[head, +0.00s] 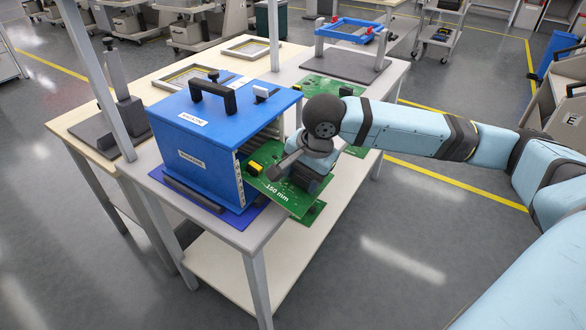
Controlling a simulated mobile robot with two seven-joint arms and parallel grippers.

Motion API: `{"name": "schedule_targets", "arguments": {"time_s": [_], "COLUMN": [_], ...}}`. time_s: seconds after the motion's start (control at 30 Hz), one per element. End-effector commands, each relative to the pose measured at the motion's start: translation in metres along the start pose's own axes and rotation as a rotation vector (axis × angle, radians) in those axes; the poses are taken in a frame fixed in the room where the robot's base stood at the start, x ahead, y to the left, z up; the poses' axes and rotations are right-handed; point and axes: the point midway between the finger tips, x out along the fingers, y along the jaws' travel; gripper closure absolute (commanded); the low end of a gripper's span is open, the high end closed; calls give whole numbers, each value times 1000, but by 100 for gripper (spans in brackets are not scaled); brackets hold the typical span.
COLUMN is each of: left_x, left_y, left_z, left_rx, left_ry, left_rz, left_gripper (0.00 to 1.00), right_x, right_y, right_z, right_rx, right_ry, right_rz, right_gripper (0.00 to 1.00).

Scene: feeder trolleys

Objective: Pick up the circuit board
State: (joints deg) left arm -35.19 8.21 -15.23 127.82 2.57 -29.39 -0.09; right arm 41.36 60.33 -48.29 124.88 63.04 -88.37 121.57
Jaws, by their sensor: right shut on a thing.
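A green circuit board (265,190) with "150 mm" printed on it and a yellow part sits at the open right side of the blue magazine box (192,166). My right gripper (302,182) reaches in from the right and is shut on this board. The board is slightly tilted in the picture and overhangs the front edge of the table. My gripper hides its right part. I cannot tell whether its left edge is in a slot of the box. Another green board (315,213) shows partly beneath it. My left gripper is not in view.
The box has a black top handle (213,94) and stands on a blue mat (236,217) on the grey table (160,186). More green board (322,88) lies behind my arm. A blue frame fixture (344,30) stands at the back. Table posts rise at left.

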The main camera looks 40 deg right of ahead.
Motion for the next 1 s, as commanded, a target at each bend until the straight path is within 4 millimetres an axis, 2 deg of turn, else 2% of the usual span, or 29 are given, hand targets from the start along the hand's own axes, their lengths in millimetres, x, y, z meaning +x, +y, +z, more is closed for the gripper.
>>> {"name": "schedule_targets", "arguments": {"time_s": [0.23, 0.4, 0.5, 0.7, 1.0], "left_x": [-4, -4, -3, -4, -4], "left_y": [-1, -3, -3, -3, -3], "left_z": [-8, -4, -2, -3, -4], "left_rx": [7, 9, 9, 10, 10], "left_ry": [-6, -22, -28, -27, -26], "left_rz": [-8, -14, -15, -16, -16], "left_gripper": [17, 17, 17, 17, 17], "right_x": [-17, -27, -30, -35, -38], "right_y": [57, 100, 118, 141, 151], "right_z": [-1, -1, -2, -1, 0], "right_rx": [0, -1, 0, -1, 0], "right_ry": [3, 4, 3, 2, -1], "right_rz": [3, 5, 4, 1, -2], "right_gripper": [79, 79, 79, 79, 79]}}
